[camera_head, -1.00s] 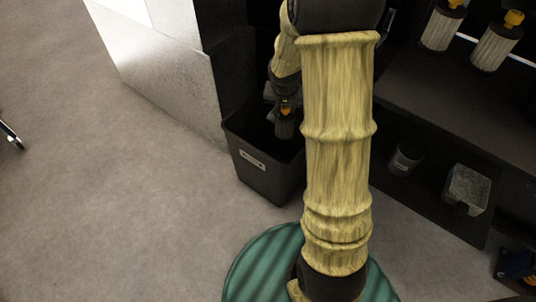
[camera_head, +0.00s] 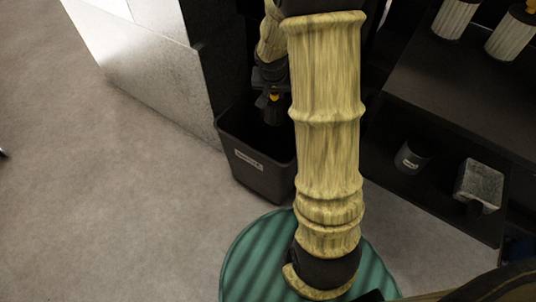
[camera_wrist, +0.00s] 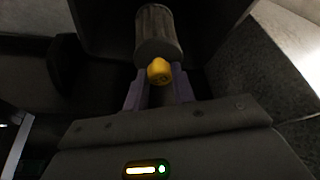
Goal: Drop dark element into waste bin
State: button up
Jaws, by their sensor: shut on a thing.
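The dark element (camera_wrist: 157,32) is a dark ribbed cylinder with a yellow knob on one end. My gripper (camera_wrist: 160,85) is shut on it at the knob end, as the wrist view shows. In the head view my gripper (camera_head: 271,98) is above the black waste bin (camera_head: 258,174), and the dark element (camera_head: 274,113) hangs at the bin's opening. The bin stands on the floor with a white label on its front. My arm hides the bin's right side, and its inside is too dark to make out.
A pale wall panel (camera_head: 150,65) stands left of the bin. To the right, a dark shelf (camera_head: 420,100) carries light ribbed elements (camera_head: 455,18). Below are a dark cup (camera_head: 411,157) and a grey block (camera_head: 478,186). The floor at left is clear.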

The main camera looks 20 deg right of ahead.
aim_at(274, 101)
jog(key=shift+w+f+b, duration=0.1)
jog(key=shift+f+b, duration=2.15)
jog(key=shift+f, duration=0.55)
jog(key=o, duration=1.1)
jog(key=shift+c, duration=0.2)
jog(key=p+v, duration=0.8)
jog(key=v, duration=0.9)
jog(key=shift+r, duration=0.25)
